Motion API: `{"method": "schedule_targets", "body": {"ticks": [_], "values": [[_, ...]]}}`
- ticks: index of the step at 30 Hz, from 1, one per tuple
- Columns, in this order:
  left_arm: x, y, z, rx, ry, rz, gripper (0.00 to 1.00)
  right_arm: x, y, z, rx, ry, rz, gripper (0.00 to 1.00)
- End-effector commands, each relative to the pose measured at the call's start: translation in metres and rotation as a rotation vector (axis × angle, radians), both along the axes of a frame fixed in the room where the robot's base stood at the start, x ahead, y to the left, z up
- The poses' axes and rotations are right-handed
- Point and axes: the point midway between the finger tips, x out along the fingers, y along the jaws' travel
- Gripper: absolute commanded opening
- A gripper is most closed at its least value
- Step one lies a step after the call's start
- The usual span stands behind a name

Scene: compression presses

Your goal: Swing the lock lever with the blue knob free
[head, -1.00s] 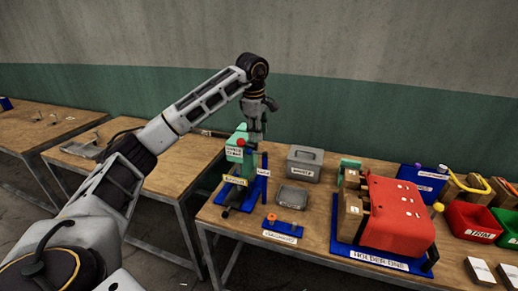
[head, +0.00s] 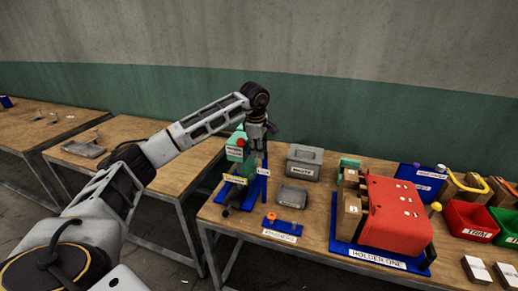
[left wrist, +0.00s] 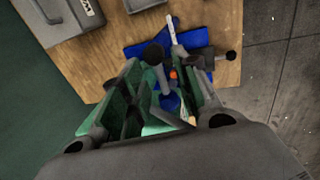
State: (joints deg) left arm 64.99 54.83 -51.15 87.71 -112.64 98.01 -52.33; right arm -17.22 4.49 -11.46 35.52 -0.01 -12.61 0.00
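A green press (head: 236,153) with a red knob (head: 240,142) stands on a blue base (head: 256,187) near the table's left end. My left gripper (head: 257,146) points down right beside the top of the press and partly covers it. In the left wrist view, the left gripper (left wrist: 160,82) has its fingers apart around the press. A rounded blue part (left wrist: 170,102), perhaps the blue knob, shows between them, near an orange spot and a dark ball-ended lever (left wrist: 154,58). I cannot tell whether the fingers touch anything. No blue knob shows clearly on this press in the head view.
A grey lidded box (head: 304,162) and grey tray (head: 292,196) stand right of the press. A small blue fixture (head: 282,227) lies in front. A red press (head: 395,215) on a blue base and red and green bins fill the right. A wall is behind.

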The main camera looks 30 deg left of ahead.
Motion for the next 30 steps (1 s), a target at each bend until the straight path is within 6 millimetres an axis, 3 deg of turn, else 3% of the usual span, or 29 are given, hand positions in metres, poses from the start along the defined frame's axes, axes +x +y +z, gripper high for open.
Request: {"method": "schedule_targets", "body": {"ticks": [4,12,30], "values": [[0.0,-0.0001,-0.0001,0.0,0.0,0.0,0.31,0.0002,-0.0021,-0.0001,-0.002,0.0,0.001,0.4],[0.0,-0.0001,0.0001,0.0,0.0,0.0,0.0,0.0003,-0.0037,-0.0001,-0.004,-0.001,0.001,0.4],[0.004,-0.0067,0.0008,-0.001,-0.001,0.01,0.0,0.0005,-0.0023,0.0011,-0.002,0.0,0.001,0.4]]}}
